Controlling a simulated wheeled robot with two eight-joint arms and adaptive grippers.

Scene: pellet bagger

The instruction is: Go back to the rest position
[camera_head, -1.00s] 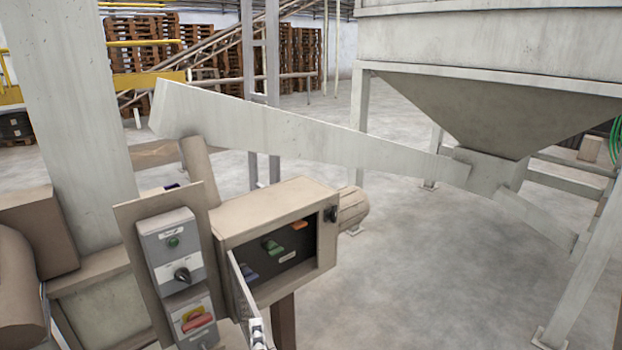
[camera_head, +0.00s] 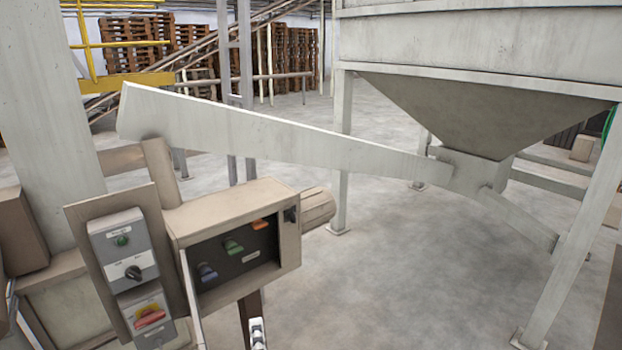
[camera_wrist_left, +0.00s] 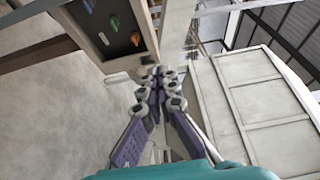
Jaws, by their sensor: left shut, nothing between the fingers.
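My left gripper (camera_head: 258,334) shows only as a small tip at the bottom edge of the head view, in front of the brown post under the control box. In the left wrist view its fingers (camera_wrist_left: 160,88) are shut with nothing between them. The open beige control box (camera_head: 232,240) stands beyond it, with blue, green and orange knobs inside. The box also shows at the top of the left wrist view (camera_wrist_left: 110,28). My gripper looks apart from it. My right gripper is not in view.
A grey switch panel (camera_head: 124,262) with a black knob and a red switch stands left of the box. A sloping metal conveyor (camera_head: 280,136) runs to the hopper (camera_head: 490,108) at the right. The floor (camera_head: 400,270) right of the box is clear.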

